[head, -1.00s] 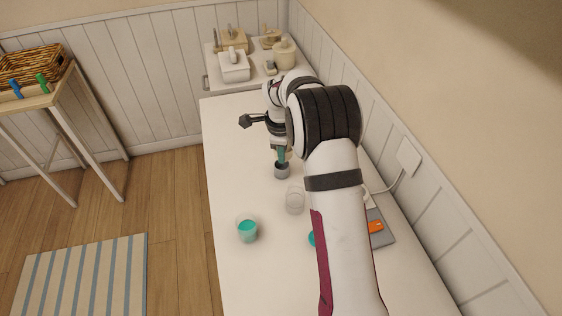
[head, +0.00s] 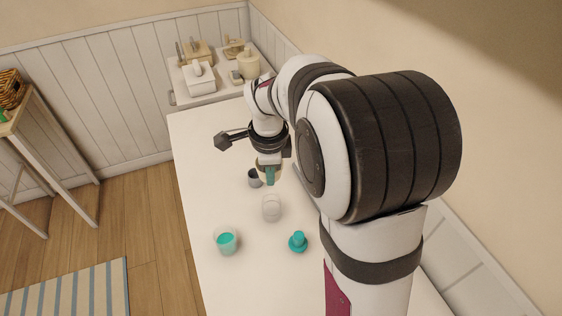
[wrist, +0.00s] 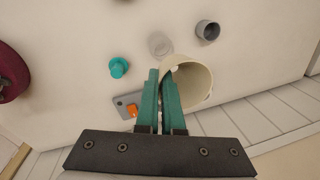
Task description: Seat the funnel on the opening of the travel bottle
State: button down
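A cream, hollow, wide-mouthed piece, which looks like the funnel (wrist: 197,88), is at my gripper's fingertips in the wrist view. My gripper (wrist: 161,78) has its teal fingers close together at the piece's rim, one seemingly inside the wall and one outside. In the head view my gripper (head: 270,176) is above the table, close to a grey cup. A clear vessel, probably the travel bottle (head: 271,208), stands upright nearer the camera and apart from the funnel. It also shows in the wrist view (wrist: 160,45). The funnel's lower end is hidden.
The grey cup (head: 254,179) stands beyond the clear vessel. A cup of teal liquid (head: 227,241) and a teal knobbed piece (head: 298,242) stand nearer. A grey tray (wrist: 122,101) with an orange item (wrist: 132,110) lies by the wall. The table's left side is clear.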

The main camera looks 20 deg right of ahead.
jog(key=shift+f, duration=0.1)
jog(key=shift+f, duration=2.8)
jog(key=shift+f, duration=1.35)
jog(key=c, duration=1)
grip_release()
jog(key=r, duration=0.5)
jog(key=s+r, duration=0.1)
jog(key=r, duration=0.4)
jog(key=s+r, duration=0.1)
jog(key=r, duration=0.4)
jog(key=shift+s+a+r, duration=0.2)
jog(key=shift+a+r, duration=0.1)
jog(key=shift+a, duration=0.05)
jog(key=shift+s, duration=0.1)
